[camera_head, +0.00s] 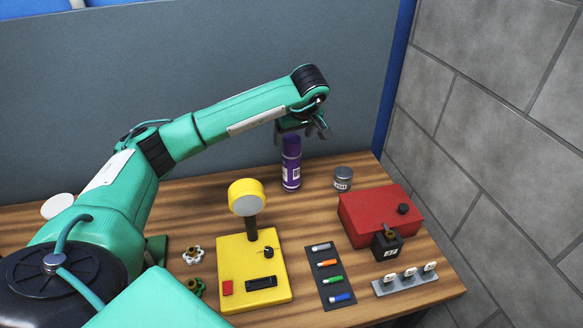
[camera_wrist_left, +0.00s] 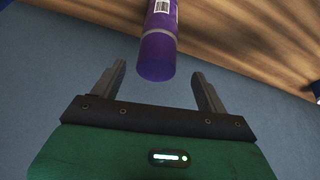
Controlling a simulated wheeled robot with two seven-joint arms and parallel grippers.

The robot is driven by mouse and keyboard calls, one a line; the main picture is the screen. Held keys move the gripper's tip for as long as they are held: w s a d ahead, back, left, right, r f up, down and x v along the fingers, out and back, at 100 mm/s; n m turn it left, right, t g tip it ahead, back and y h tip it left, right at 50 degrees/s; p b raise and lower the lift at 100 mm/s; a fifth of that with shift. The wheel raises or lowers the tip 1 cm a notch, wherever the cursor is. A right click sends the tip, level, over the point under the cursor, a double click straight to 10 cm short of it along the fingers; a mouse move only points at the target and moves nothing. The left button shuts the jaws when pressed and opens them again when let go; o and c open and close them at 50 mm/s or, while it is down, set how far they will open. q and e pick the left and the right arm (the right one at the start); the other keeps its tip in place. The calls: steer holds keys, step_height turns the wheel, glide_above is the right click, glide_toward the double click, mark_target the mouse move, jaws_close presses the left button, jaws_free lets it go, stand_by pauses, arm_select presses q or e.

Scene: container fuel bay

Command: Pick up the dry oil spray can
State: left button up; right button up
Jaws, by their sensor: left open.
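The spray can is a purple cylinder (camera_head: 291,172) with a white label and a darker purple cap, upright at the back of the wooden table. My left gripper (camera_head: 302,131) is above the can, close to its top. In the left wrist view the purple can (camera_wrist_left: 158,50) shows cap end toward me, between and slightly beyond the two open fingers of my left gripper (camera_wrist_left: 158,82). The fingers stand apart on either side of the cap, and I see no contact. My right gripper is not in view.
A grey tin (camera_head: 343,179) stands right of the can. A red box (camera_head: 379,214), a yellow device with a round head (camera_head: 254,272) and a dark strip of coloured pens (camera_head: 330,299) are nearer. A blue-grey panel (camera_head: 200,85) rises behind the table, a stone wall (camera_head: 480,110) at right.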

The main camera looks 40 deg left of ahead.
mark_target(292, 140)
arm_select(q)
steer(key=shift+x, duration=1.25)
steer(key=shift+w+a+f+p, duration=0.15)
steer(key=shift+f+p, duration=0.35)
steer(key=shift+p, duration=0.3)
steer(key=p+x, duration=0.1)
steer(key=x, duration=0.2)
steer(key=shift+w+f, duration=0.15)
steer(key=shift+f, duration=0.1)
steer(key=shift+f+p, duration=0.3)
steer(key=c, duration=1.6)
steer(key=shift+w, duration=0.1)
jaws_close()
steer(key=shift+r, duration=0.1)
